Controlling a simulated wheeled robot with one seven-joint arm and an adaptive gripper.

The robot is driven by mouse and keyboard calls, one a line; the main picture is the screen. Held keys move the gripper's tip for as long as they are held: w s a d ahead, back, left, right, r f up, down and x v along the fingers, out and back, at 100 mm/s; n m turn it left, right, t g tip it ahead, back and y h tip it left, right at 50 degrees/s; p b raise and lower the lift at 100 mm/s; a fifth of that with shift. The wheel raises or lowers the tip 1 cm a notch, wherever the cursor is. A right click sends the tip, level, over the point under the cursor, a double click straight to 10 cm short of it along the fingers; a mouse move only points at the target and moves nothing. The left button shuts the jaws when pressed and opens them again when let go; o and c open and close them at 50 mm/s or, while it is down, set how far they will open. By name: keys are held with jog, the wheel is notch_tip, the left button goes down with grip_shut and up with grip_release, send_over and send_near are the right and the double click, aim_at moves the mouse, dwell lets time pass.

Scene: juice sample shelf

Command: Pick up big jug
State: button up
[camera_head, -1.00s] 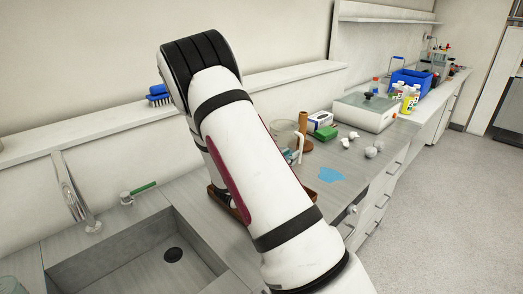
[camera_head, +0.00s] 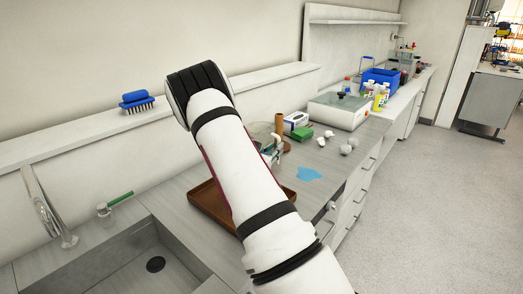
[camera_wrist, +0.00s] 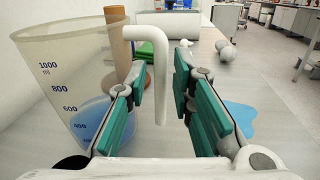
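The big jug (camera_wrist: 75,75) is a translucent graduated beaker with blue liquid low inside, standing on the counter at the left of the wrist view. Its white hooked handle (camera_wrist: 158,75) reaches out to the right and hangs down between my fingers. My gripper (camera_wrist: 165,90) is open, with one green-padded finger on each side of the handle; a gap shows on both sides. The left finger lies between the handle and the jug's body in the picture. In the head view the jug (camera_head: 261,131) is mostly hidden behind my arm.
A brown tray (camera_head: 207,205) lies beside the sink (camera_head: 110,265). A brown cylinder (camera_head: 279,123), a green-and-white box (camera_head: 297,120) and pale round lumps (camera_head: 346,149) stand beyond the jug. A blue puddle (camera_head: 308,174) lies on the counter to the right.

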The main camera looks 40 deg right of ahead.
jog(key=shift+x, duration=1.75)
jog(key=shift+s, duration=0.1)
grip_shut()
